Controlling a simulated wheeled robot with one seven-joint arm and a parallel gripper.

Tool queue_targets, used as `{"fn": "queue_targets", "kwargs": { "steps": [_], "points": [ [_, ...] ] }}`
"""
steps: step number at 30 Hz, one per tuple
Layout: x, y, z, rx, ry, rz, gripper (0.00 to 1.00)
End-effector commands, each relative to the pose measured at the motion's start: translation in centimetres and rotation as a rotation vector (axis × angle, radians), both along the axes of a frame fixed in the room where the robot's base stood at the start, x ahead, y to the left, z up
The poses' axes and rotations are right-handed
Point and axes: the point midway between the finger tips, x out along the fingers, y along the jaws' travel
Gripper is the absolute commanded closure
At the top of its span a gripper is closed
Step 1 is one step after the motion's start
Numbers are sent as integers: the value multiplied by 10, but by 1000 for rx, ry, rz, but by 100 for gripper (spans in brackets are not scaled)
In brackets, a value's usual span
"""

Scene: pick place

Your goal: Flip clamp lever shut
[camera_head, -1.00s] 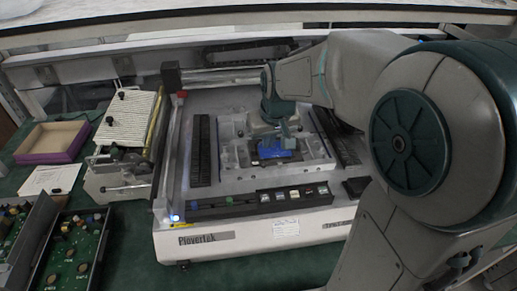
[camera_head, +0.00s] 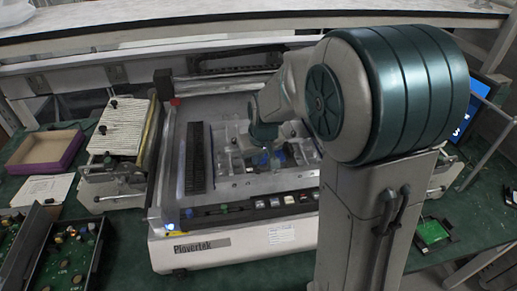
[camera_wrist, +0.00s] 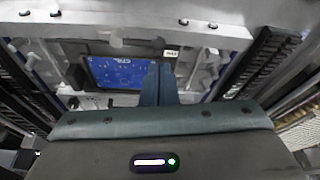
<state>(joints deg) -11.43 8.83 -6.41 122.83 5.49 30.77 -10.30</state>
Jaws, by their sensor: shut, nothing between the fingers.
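My gripper (camera_wrist: 158,84) is shut and empty in the wrist view, its fingertips together over the right edge of a blue circuit board (camera_wrist: 112,73). The board lies in a pale metal fixture (camera_wrist: 230,42). Several small light posts or clamp parts (camera_wrist: 116,39) stand around the board; I cannot tell which is the lever or whether a fingertip touches one. In the head view my gripper (camera_head: 264,158) is low over the fixture (camera_head: 230,168). My arm hides the fixture's right side and part of the board (camera_head: 281,158).
The fixture sits in a white bench machine (camera_head: 236,245) with a row of buttons on its front. At left are a ribbed clamp unit (camera_head: 118,127), a purple-edged tray (camera_head: 45,152) and boxes of circuit boards (camera_head: 70,250). A green board (camera_head: 432,232) and a monitor (camera_head: 468,117) are at right.

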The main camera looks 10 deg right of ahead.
Motion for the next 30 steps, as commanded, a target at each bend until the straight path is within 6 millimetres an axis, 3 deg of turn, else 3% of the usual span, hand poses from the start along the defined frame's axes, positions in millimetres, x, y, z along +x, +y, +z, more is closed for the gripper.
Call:
{"fn": "queue_targets", "kwargs": {
  "steps": [3,9,30],
  "points": [
    [4,1,-17,0,4,-1,100],
    [10,2,-32,0,1,0,100],
    [18,0,-38,1,-1,35,100]
  ]
}}
